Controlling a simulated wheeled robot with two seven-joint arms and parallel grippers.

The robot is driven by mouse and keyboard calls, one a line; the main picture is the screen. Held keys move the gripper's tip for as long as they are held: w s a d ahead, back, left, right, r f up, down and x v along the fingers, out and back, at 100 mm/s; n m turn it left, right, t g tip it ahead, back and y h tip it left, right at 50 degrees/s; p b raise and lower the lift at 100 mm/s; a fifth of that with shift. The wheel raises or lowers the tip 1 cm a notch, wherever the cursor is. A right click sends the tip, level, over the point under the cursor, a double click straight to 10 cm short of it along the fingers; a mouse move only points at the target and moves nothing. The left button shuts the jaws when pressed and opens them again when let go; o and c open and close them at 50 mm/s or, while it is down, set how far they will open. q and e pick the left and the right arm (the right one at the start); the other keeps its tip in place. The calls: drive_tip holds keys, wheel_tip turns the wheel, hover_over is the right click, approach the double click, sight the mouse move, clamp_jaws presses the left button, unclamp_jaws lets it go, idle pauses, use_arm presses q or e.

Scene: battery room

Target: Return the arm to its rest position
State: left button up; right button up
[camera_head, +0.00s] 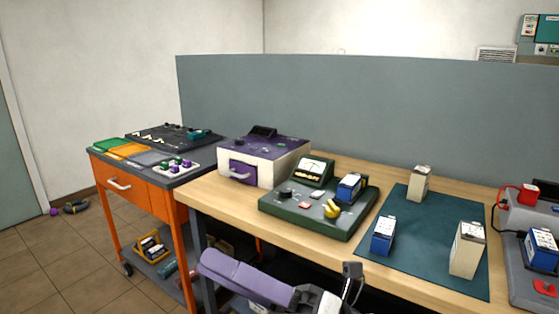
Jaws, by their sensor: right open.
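My right arm shows at the bottom middle, with a purple link and a white wrist part. Its gripper (352,283) is open and in front of the workbench's front edge, with nothing seen between its fingers. It is apart from the batteries and the green tester. My left gripper is not in view.
The wooden workbench (222,205) bears a purple and white box (288,156), a green tester (318,223) with a blue battery (349,187), and a dark mat (398,270) with a blue battery (382,236) and two beige ones. An orange cart (145,198) stands left.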

drive_tip(key=w+d+f+m+t+h, duration=0.3)
drive_tip(key=d+f+m+t+h, duration=0.35)
drive_tip(key=f+m, duration=0.5)
drive_tip(key=w+d+f+m+t+h, duration=0.2)
drive_tip(key=d+f+m+t+h, duration=0.5)
drive_tip(key=m, duration=0.8)
drive_tip(key=s+d+f+m+g+h, duration=0.2)
drive_tip(key=s+d+f+m, duration=0.1)
drive_tip(key=s+f, duration=0.3)
drive_tip(key=s+d+f+m+g+h, duration=0.3)
drive_tip(key=s+f+m, duration=0.2)
drive_tip(key=f, duration=0.5)
drive_tip(key=s+d+f+m+g+h, duration=0.2)
drive_tip(key=s+d+f+m+g, duration=0.1)
drive_tip(key=s+f, duration=0.5)
drive_tip(key=shift+d+f+m+p, duration=0.25)
drive_tip(key=shift+d+m+p, duration=0.15)
drive_tip(key=shift+m, duration=0.25)
